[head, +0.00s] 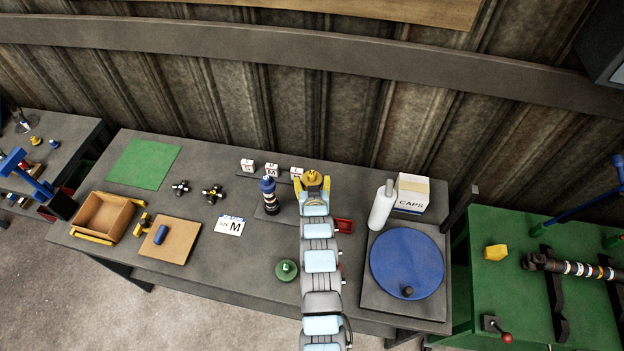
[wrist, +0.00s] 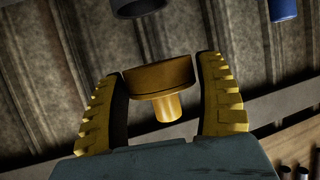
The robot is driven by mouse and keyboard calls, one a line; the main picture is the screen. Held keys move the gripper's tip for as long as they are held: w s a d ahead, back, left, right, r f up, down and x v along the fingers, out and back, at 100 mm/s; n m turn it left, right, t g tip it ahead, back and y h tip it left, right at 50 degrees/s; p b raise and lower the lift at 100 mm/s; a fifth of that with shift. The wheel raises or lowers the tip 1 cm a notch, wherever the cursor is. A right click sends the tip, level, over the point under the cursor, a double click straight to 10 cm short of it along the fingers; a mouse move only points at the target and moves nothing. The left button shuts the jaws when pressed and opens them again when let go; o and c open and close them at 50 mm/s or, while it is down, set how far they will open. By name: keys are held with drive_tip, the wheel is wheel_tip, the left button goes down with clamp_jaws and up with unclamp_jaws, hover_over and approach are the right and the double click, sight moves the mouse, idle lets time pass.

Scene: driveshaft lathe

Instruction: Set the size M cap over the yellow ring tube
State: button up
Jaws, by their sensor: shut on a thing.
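My gripper (wrist: 160,92) is shut on a yellow cap (wrist: 157,78) with a wide round body and a narrow stem. The cap also shows at the arm's end in the head view (head: 313,178). The open end of a dark grey tube (wrist: 138,8) shows at the top of the wrist view, apart from the cap; I see no yellow ring on it. A card marked M (head: 229,226) lies on the bench. The white block marked M (head: 271,170) stands at the back. My arm hides the bench below the gripper.
A dark tube with a blue top (head: 268,195) stands just left of my gripper. A green knobbed cap (head: 286,270) lies left of my arm. A white bottle (head: 381,208), a CAPS box (head: 411,193) and a blue disc (head: 407,262) are at the right.

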drive_tip(key=shift+f+b, duration=0.6)
drive_tip(key=shift+f, duration=1.3)
drive_tip(key=shift+f+b, duration=0.8)
drive_tip(key=shift+f, duration=0.3)
drive_tip(key=shift+f+b, duration=0.15)
drive_tip(key=shift+b, duration=0.15)
drive_tip(key=o, duration=1)
drive_tip(key=shift+o, duration=0.2)
drive_tip(key=shift+s, duration=0.1)
drive_tip(key=v, duration=1.1)
drive_tip(key=shift+s+r, duration=0.25)
drive_tip(key=shift+s, duration=0.1)
